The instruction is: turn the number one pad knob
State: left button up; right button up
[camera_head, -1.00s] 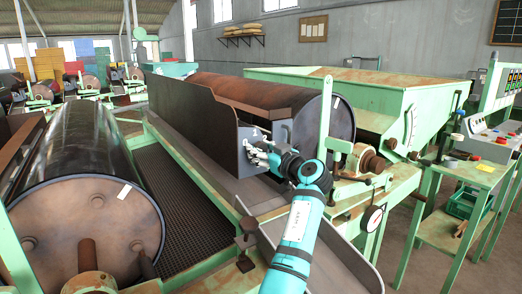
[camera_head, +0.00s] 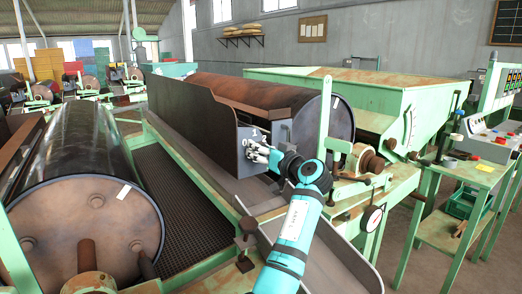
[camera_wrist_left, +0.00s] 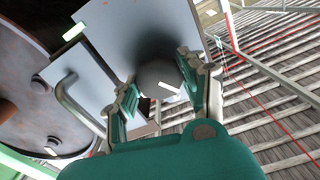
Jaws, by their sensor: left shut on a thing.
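The number one pad knob (camera_wrist_left: 163,78) is a dark round knob with a white mark on its face, on the grey end plate (camera_head: 246,168) of the brown drum's trough. In the left wrist view it sits between the two finger pads of my left gripper (camera_wrist_left: 158,82), which is shut on it. In the head view my left gripper (camera_head: 259,153) reaches the plate just below a white "1" and hides the knob. My right gripper is in neither view.
A bent handle (camera_wrist_left: 80,100) sticks out beside the gripper. The brown drum (camera_head: 260,92) lies behind the plate, with a green lever (camera_head: 324,117) to the right. A dark drum (camera_head: 85,145) stands at left. A metal chute (camera_head: 320,255) lies below my arm.

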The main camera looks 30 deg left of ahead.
pick_arm(q)
jog(key=m+p, duration=0.1)
jog(key=m, duration=0.2)
jog(key=shift+r+m, duration=0.1)
jog(key=shift+m, duration=0.3)
jog(key=shift+w+m+p, duration=0.1)
jog(key=shift+m+p, duration=0.6)
jog(key=shift+m, duration=0.9)
jog(key=o, duration=1.2)
jog(key=shift+d, duration=0.1)
jog(key=v, duration=1.2)
